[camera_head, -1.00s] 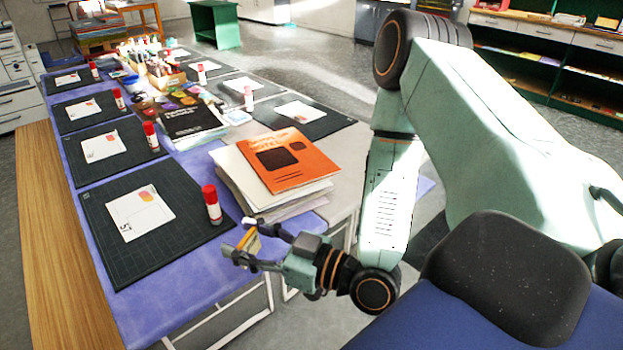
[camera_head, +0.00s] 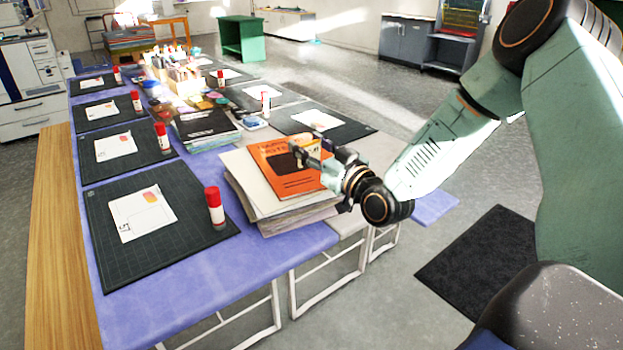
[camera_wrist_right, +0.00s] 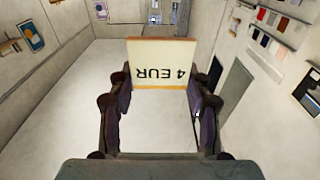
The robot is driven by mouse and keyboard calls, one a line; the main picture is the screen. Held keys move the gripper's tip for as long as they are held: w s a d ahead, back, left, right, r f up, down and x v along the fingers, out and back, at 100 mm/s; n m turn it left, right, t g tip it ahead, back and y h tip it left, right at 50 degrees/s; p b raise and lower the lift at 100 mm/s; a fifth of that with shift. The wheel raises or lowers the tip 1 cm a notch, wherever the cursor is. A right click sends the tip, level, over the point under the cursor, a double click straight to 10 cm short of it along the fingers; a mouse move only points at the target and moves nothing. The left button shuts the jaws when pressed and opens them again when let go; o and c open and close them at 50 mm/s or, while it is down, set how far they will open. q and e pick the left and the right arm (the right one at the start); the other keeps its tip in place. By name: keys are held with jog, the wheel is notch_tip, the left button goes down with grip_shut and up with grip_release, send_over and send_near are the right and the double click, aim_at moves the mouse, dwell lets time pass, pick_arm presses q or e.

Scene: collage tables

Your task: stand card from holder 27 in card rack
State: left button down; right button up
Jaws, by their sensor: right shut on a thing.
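My right gripper (camera_head: 306,150) is shut on a small cream card (camera_wrist_right: 162,60) with orange-brown edges. In the right wrist view the card is upright between the two fingers, and its print "4 EUR" appears upside down. In the head view the gripper appears in front of the orange booklet on the near paper stack, and the card is too small there to make out well. I cannot tell how high it is above the stack. My left gripper is not in view. I cannot make out the card rack or holder 27.
The orange booklet (camera_head: 283,172) lies on a paper stack (camera_head: 262,203) at the near table's right edge. Dark cutting mats (camera_head: 105,255) with white cards and red-capped glue sticks (camera_head: 215,208) line the purple table (camera_head: 220,285). A green stand (camera_head: 243,38) is farther back. Open floor lies right.

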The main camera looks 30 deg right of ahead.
jog(key=shift+a+f, duration=0.1)
jog(key=shift+f, duration=0.75)
jog(key=f+b, duration=0.1)
jog(key=f, duration=0.2)
jog(key=shift+d+f+b, duration=0.1)
jog(key=shift+d+b, duration=0.25)
jog(key=shift+d, duration=0.05)
jog(key=shift+a+f, duration=0.15)
jog(key=shift+f, duration=0.2)
jog(key=shift+r, duration=0.1)
